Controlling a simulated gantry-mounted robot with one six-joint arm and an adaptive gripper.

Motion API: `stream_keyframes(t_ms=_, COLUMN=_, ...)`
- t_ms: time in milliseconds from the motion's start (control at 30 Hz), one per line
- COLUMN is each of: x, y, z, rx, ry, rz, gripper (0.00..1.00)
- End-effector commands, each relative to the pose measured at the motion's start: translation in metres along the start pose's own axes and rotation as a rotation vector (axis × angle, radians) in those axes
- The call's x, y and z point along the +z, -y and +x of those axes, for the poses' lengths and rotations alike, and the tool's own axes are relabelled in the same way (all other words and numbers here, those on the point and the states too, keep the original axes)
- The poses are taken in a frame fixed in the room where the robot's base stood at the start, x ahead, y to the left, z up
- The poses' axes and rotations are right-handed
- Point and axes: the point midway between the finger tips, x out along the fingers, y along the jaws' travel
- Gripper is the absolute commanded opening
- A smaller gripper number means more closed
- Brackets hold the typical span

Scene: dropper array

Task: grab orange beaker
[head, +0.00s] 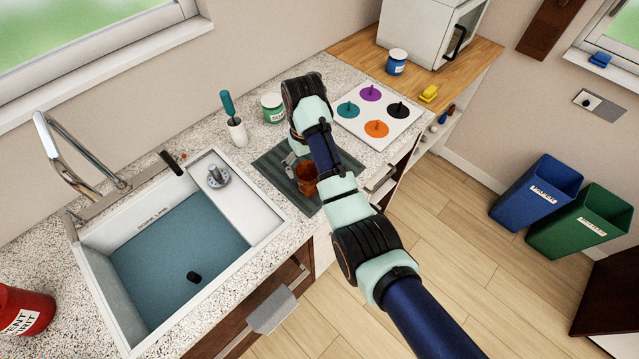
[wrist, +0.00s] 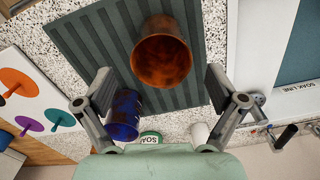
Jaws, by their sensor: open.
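The orange beaker (wrist: 162,62) stands on the dark ribbed mat (wrist: 85,45), its open rim facing my camera in the wrist view. It is stained dark inside. In the head view the orange beaker (head: 306,180) is partly hidden by my arm. My gripper (wrist: 158,82) is open, with one finger on each side of the beaker in the picture and a gap on both sides. Whether the fingertips are down at beaker height is hard to tell. In the head view my gripper (head: 291,160) is mostly hidden behind my arm.
A blue beaker (wrist: 124,116) is close beside my left finger in the wrist view. A green-labelled soap jar (head: 273,107) and a brush in a white holder (head: 237,132) stand behind the mat. A sink (head: 265,222) is left, a board with coloured discs (head: 352,125) right.

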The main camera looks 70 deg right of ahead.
Motion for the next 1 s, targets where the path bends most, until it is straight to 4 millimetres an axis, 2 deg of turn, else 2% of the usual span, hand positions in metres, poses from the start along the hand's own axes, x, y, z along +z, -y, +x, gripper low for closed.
stream_keyframes(t_ms=200, x=0.000, y=0.001, z=0.022, rx=0.000, ry=-0.001, rz=-0.002, gripper=0.95)
stream_keyframes(t_ms=367, x=0.000, y=0.001, z=0.030, rx=0.000, ry=-0.002, rz=-0.002, gripper=0.95)
stream_keyframes(t_ms=633, x=0.001, y=-0.002, z=0.073, rx=0.000, ry=-0.001, rz=-0.002, gripper=0.95)
stream_keyframes(t_ms=900, x=0.001, y=-0.001, z=0.079, rx=0.001, ry=-0.004, rz=-0.002, gripper=0.95)
stream_keyframes(t_ms=1000, x=0.001, y=-0.001, z=0.079, rx=0.001, ry=-0.004, rz=-0.002, gripper=0.78)
